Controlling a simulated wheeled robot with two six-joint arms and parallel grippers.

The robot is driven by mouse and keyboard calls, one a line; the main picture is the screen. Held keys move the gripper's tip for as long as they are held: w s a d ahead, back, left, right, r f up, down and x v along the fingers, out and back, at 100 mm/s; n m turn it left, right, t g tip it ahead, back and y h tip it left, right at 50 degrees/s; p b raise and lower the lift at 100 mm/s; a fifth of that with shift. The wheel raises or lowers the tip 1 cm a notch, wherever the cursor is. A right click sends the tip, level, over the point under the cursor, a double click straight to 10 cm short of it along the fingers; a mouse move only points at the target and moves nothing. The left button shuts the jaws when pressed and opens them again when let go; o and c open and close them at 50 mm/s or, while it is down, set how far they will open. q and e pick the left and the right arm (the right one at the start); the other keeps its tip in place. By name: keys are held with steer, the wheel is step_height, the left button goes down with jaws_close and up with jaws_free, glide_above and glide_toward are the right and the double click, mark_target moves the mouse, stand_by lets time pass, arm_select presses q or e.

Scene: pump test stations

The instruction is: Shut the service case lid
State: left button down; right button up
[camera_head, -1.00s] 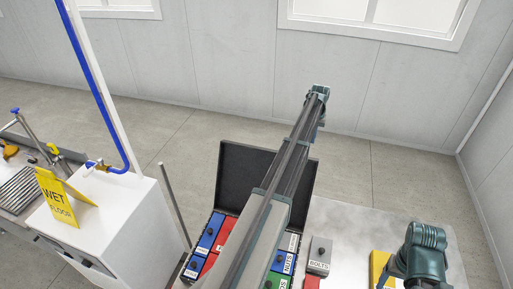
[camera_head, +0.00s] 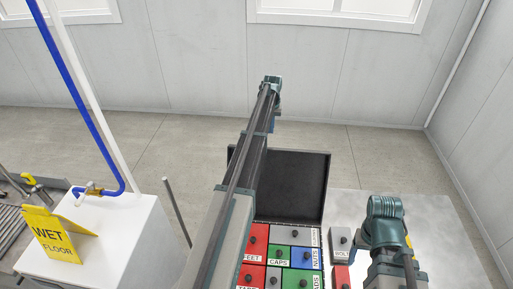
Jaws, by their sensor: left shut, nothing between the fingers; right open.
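The service case stands open, its dark lid (camera_head: 290,182) upright at the back of the case. Its bins show in front of the lid, including a red bin (camera_head: 255,240) and a green CAPS bin (camera_head: 279,255). My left arm reaches across the case's left part and hides part of it and of the lid's left side. My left gripper (camera_head: 272,100) is at the far end of this arm, beyond the lid in the picture; it is shut and empty, its fingers hard to make out. My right gripper (camera_head: 388,235) is open at the right of the case, fingers not clear.
A grey bin (camera_head: 341,240) and a red bin (camera_head: 341,275) sit right of the case on the pale bench top (camera_head: 440,230). A white cabinet (camera_head: 110,235) with a yellow wet floor sign (camera_head: 55,238) and a blue pipe (camera_head: 75,85) stands at the left. A thin post (camera_head: 177,210) rises beside it.

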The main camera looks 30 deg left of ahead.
mark_target(269, 148)
arm_select(q)
step_height(269, 148, down, 11)
steer(key=b, duration=1.1)
steer(key=shift+s+d+r+p, duration=0.25)
steer(key=shift+s+r+p, duration=0.3)
steer(key=shift+s, duration=0.3)
steer(key=shift+s+d+r+p, duration=0.25)
steer(key=shift+s+r+p, duration=0.3)
steer(key=shift+s, duration=0.25)
